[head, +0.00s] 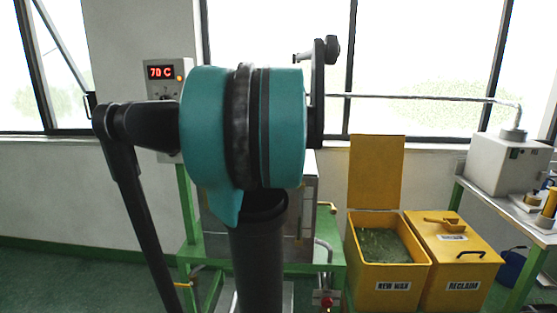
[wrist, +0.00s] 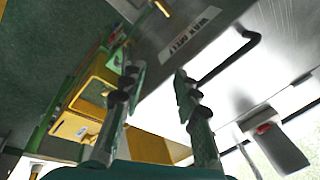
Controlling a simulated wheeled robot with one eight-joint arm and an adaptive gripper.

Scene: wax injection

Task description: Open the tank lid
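The wax melt tank (head: 308,205) stands behind my arm in the head view, which hides most of it, including its lid. In the wrist view, a shiny metal surface of the tank (wrist: 180,52) fills the upper middle, with a "WAX MELT" label (wrist: 192,33). A black bar handle (wrist: 230,60) stands out from this metal, to the right of the fingers. My gripper (wrist: 158,75) is open and empty, its two fingers apart. The handle is not between them. I cannot tell how far the fingertips are from the metal.
A control box (head: 162,75) reads 70 C. A yellow new wax bin (head: 390,275) with its lid up and a yellow reclaim bin (head: 455,255) stand right of the tank. A machine (head: 508,160) sits on a bench at far right. A metal pipe (head: 430,97) runs toward it.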

